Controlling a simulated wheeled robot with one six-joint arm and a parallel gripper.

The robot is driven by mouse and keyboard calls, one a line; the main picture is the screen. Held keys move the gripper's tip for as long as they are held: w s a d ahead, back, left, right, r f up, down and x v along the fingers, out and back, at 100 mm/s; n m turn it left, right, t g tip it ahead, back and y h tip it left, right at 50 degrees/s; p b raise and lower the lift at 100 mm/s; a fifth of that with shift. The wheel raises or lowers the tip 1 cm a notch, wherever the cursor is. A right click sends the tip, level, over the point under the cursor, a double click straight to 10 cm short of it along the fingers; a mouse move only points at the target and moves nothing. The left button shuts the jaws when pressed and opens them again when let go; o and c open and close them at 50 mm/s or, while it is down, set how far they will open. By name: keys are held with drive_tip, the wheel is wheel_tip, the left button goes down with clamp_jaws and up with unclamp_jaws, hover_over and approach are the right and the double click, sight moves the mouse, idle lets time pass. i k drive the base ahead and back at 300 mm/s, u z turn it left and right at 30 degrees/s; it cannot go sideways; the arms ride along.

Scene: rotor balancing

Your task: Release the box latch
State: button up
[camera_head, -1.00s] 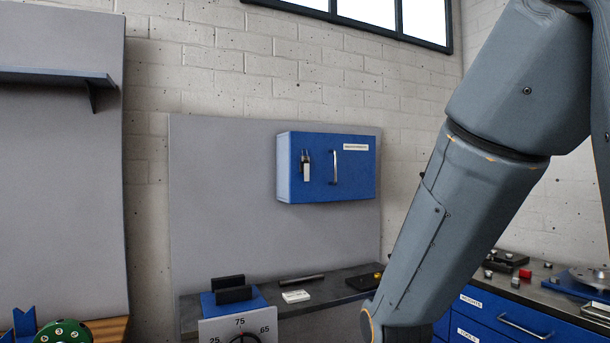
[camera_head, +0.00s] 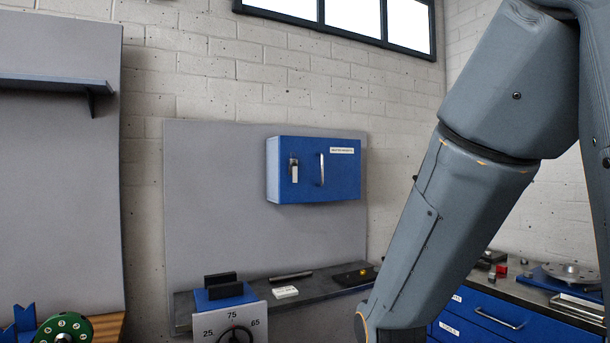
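The blue box (camera_head: 310,188) hangs on a grey panel on the back wall, with its door shut. A small latch (camera_head: 294,170) with a pale lower part sits at the left side of its front. A vertical metal handle (camera_head: 321,170) is just right of the latch, and a white label is at the upper right. My arm fills the right of the picture, clear of the box in the picture. My gripper is out of view, so its state does not show.
Blue drawers (camera_head: 475,316) are at the right, a green disc (camera_head: 75,324) at lower left.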

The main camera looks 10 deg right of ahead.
sight(295, 174)
drive_tip(key=u, duration=0.05)
drive_tip(key=k, duration=1.1)
drive_tip(key=z, duration=0.55)
drive_tip(key=i, duration=0.55)
drive_tip(key=z, duration=0.45)
drive_tip(key=i, duration=1.25)
drive_tip(key=u, duration=0.85)
